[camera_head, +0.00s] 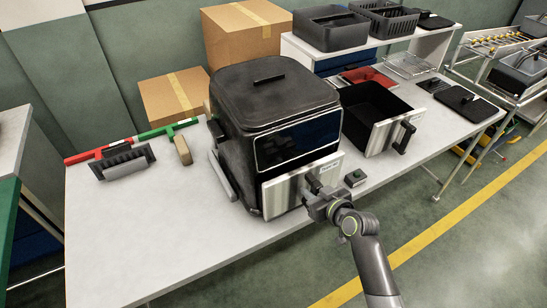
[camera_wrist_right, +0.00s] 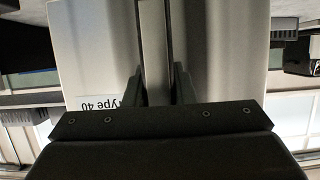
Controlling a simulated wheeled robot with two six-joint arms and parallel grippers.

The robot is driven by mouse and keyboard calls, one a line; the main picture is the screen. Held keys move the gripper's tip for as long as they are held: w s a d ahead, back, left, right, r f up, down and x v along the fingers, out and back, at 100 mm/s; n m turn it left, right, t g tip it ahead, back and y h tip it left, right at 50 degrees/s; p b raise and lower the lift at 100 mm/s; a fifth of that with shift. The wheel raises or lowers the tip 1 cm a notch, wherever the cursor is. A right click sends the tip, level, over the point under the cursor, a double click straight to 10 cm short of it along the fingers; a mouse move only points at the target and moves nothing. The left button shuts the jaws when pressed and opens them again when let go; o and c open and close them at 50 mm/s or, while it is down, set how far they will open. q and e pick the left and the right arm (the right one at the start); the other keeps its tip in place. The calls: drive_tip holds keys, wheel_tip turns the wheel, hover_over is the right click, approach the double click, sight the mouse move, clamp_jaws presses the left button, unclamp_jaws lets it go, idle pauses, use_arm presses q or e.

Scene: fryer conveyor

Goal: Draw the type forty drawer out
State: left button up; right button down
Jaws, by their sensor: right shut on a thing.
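The black air fryer (camera_head: 270,105) stands on the white table. Its front is the silver type forty drawer (camera_head: 287,189), which looks nearly flush with the body. In the right wrist view the drawer front (camera_wrist_right: 90,55) carries a label reading "Type 40" (camera_wrist_right: 98,103). My right gripper (camera_head: 318,192) is at the drawer's handle and shut on it; the handle (camera_wrist_right: 155,45) runs between the fingers in the wrist view. My left gripper is not in view.
An open black drawer with a silver front (camera_head: 377,131) sits on the table (camera_head: 130,245) to the right. A small dark block with a green top (camera_head: 355,178) lies near the fryer's front right. Cardboard boxes (camera_head: 173,97) stand behind. A brush (camera_head: 122,160) lies at left.

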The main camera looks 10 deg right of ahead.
drive_tip(key=shift+s+d, duration=0.25)
drive_tip(key=shift+s, duration=0.45)
drive_tip(key=shift+s+d, duration=0.25)
drive_tip(key=shift+s, duration=0.45)
drive_tip(key=c, duration=1.1)
unclamp_jaws()
drive_tip(key=shift+c, duration=0.2)
drive_tip(key=o, duration=0.3)
drive_tip(key=shift+f, duration=0.1)
drive_tip(key=shift+o, duration=0.2)
drive_tip(key=p+v, duration=0.2)
drive_tip(key=v, duration=0.5)
drive_tip(key=shift+p, duration=0.3)
